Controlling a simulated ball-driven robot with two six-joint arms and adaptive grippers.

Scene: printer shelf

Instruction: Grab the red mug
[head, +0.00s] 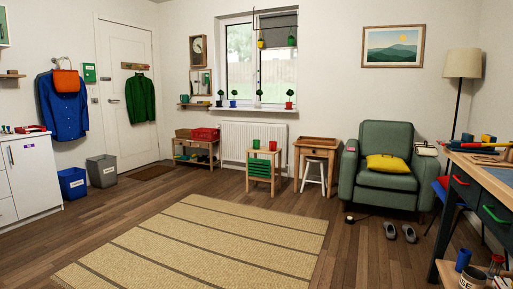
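A small red, mug-like object (272,145) stands on top of a small wooden stand (251,157) with green slats, near the radiator across the room. A green one (256,143) of similar size stands just left of it. They are too small for me to make out handles. Neither of my grippers is in view.
A striped rug (200,243) covers the middle floor, which is clear. A green armchair (387,165) stands right of a small wooden table (317,143) and white stool (314,172). Slippers (400,231) lie before the chair. A workbench (485,170) fills the right edge; bins (73,182) stand left.

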